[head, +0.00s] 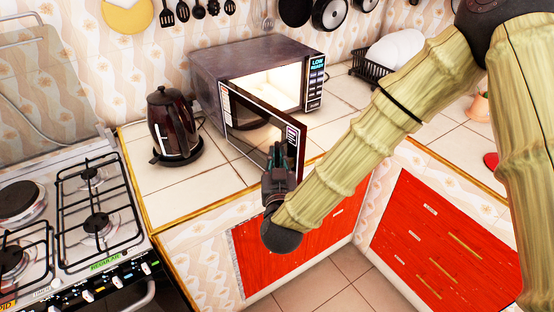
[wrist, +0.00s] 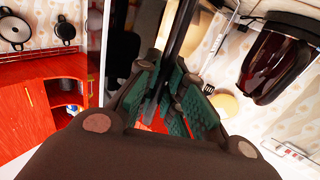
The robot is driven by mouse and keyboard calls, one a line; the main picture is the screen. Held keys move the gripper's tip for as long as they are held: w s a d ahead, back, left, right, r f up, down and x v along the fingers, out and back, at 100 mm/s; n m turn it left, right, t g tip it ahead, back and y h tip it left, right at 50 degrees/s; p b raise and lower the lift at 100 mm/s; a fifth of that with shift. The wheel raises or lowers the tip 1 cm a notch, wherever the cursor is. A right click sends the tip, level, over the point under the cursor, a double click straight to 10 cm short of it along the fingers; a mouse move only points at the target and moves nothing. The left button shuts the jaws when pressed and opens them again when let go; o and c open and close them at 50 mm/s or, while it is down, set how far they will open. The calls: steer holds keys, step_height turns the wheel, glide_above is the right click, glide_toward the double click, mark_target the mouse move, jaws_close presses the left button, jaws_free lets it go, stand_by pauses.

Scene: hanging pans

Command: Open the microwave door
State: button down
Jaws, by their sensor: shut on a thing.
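The microwave (head: 225,62) stands on the tiled counter, its lit inside showing. Its door (head: 250,112) is hinged at the left and stands partly open, swung out toward the front. My gripper (head: 277,158) is at the door's free right edge, in front of the dark door handle. In the wrist view my gripper's green pads (wrist: 172,98) are closed around a dark upright bar (wrist: 182,30), which looks like the door handle. The exact contact is partly hidden by the fingers.
A dark kettle (head: 173,124) stands on the counter left of the door; it also shows in the wrist view (wrist: 278,62). A gas stove (head: 85,215) is at the left. A dish rack (head: 371,70) is right of the microwave. Red cabinets (head: 430,245) lie below the counter.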

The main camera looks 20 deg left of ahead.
steer(key=c, duration=1.5)
jaws_free()
steer(key=shift+s, duration=0.1)
steer(key=v, duration=1.2)
steer(key=s+d+f+m+g+h, duration=0.1)
steer(key=d+f+g, duration=0.2)
steer(key=d+f, duration=0.45)
steer(key=s+d+f+g+h, duration=0.1)
steer(key=d+f+g, duration=0.25)
steer(key=f, duration=0.65)
steer(key=s+d+f+m+g+h, duration=0.1)
steer(key=d+f+g, duration=0.1)
steer(key=d+f, duration=0.55)
steer(key=s+d+f+m+g+h, duration=0.1)
steer(key=s+d+f+g, duration=0.1)
steer(key=s+d+f, duration=0.2)
steer(key=s+d+f+g+h, duration=0.1)
steer(key=s+d+f+g, duration=0.2)
steer(key=s+d+f, duration=0.2)
steer(key=s+d+f+m+g+h, duration=0.1)
steer(key=s+d+f+g, duration=0.2)
steer(key=s+d, duration=0.6)
steer(key=shift+s+d+f+m, duration=0.15)
steer(key=shift+d+f, duration=0.3)
steer(key=shift+f, duration=0.2)
steer(key=shift+s+d+f+m, duration=0.15)
steer(key=shift+d+f, duration=0.25)
steer(key=shift+f, duration=0.2)
